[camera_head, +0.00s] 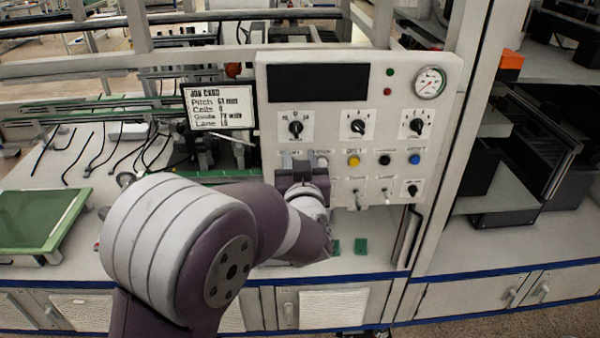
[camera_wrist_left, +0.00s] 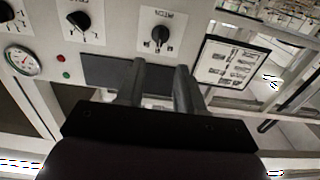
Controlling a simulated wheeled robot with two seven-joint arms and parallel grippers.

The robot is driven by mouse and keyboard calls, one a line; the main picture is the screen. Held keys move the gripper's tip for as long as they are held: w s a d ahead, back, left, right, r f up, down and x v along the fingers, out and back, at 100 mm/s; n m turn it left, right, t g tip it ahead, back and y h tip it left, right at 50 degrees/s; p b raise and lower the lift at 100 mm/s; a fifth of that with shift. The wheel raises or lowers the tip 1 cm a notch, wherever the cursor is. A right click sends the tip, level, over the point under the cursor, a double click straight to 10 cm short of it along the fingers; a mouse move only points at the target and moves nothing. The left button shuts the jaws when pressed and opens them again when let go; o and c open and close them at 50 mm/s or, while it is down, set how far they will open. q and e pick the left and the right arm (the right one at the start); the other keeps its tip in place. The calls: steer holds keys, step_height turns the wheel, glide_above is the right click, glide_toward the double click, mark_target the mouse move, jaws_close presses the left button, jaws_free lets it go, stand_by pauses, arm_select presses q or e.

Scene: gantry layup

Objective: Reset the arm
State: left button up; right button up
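My left arm reaches in from the left in the head view. Its gripper (camera_head: 303,162) is in front of the lower left part of a white control panel (camera_head: 330,108) and hides some of the controls there. In the left wrist view the two grey fingers (camera_wrist_left: 160,70) stand apart with nothing between them, below the pitch knob (camera_wrist_left: 160,36) in the picture. I cannot tell whether the fingertips touch the panel. My right gripper is in neither view.
The panel carries a dark display (camera_head: 318,83), a gauge (camera_head: 429,82), several knobs and coloured buttons. A job card (camera_head: 219,107) stands left of it. A green board (camera_head: 40,216) lies on the bench at left. Dark shelving (camera_head: 545,150) stands at right.

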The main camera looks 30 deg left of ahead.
arm_select(q)
steer(key=shift+v, duration=1)
steer(key=s+d+f+m+g+h, duration=0.1)
steer(key=d+f+m+g+h, duration=0.25)
steer(key=d+f+h, duration=0.6)
steer(key=s+f+m+g, duration=0.3)
steer(key=s+f+g, duration=0.7)
steer(key=s, duration=0.6)
steer(key=shift+f+g, duration=0.35)
steer(key=shift+f, duration=0.15)
